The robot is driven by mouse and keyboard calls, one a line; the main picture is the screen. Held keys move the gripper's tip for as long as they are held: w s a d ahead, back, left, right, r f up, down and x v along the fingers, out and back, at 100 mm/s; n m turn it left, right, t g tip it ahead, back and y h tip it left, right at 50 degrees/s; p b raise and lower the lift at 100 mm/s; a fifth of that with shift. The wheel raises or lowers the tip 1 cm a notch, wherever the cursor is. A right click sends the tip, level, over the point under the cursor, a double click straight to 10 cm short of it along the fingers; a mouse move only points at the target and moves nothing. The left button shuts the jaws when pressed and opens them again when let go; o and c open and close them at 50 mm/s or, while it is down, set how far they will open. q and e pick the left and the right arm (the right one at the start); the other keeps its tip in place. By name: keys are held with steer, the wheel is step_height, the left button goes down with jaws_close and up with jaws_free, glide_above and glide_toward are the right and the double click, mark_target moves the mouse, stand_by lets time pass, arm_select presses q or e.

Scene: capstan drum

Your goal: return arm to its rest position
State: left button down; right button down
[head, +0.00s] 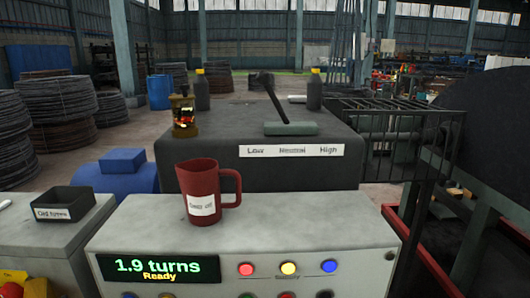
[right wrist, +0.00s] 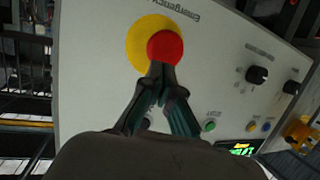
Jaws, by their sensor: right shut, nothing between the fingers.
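My right gripper (right wrist: 158,72) shows in the right wrist view. Its fingers are shut with nothing between them. The fingertips overlap the lower edge of a red round button (right wrist: 165,46) on a yellow disc (right wrist: 137,40); whether they touch it I cannot tell. The button is on a light grey control panel (right wrist: 95,90) with the lettering "Emergency". Neither gripper shows in the head view. There, a console (head: 150,232) has a display (head: 158,269) reading "1.9 turns" and "Ready". A lever (head: 272,97) stands on the dark housing behind, above the "Neutral" label.
A labelled red mug (head: 200,190) stands on the console top. A black tray (head: 65,205) sits on the grey cabinet at left. A brass lantern (head: 184,115) and dark bottles (head: 201,92) stand on the housing. Black knobs (right wrist: 257,74) are on the panel. A railing (head: 410,140) stands at right.

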steer(key=s+d+f+g+h, duration=0.25)
steer(key=s+g, duration=0.25)
steer(key=s, duration=0.4)
steer(key=s+d+f+g+h, duration=0.15)
steer(key=s+f+g, duration=0.35)
steer(key=s, duration=0.5)
step_height(320, 180, down, 22)
steer(key=f+g, duration=0.1)
steer(key=g, duration=0.1)
steer(key=s+d+f, duration=0.2)
steer(key=s+f, duration=0.6)
steer(key=f, duration=0.1)
steer(key=s+d+f+g, duration=0.1)
steer(key=s+f, duration=0.7)
steer(key=s, duration=0.1)
steer(key=shift+d+f, duration=0.4)
steer(key=shift+s, duration=0.1)
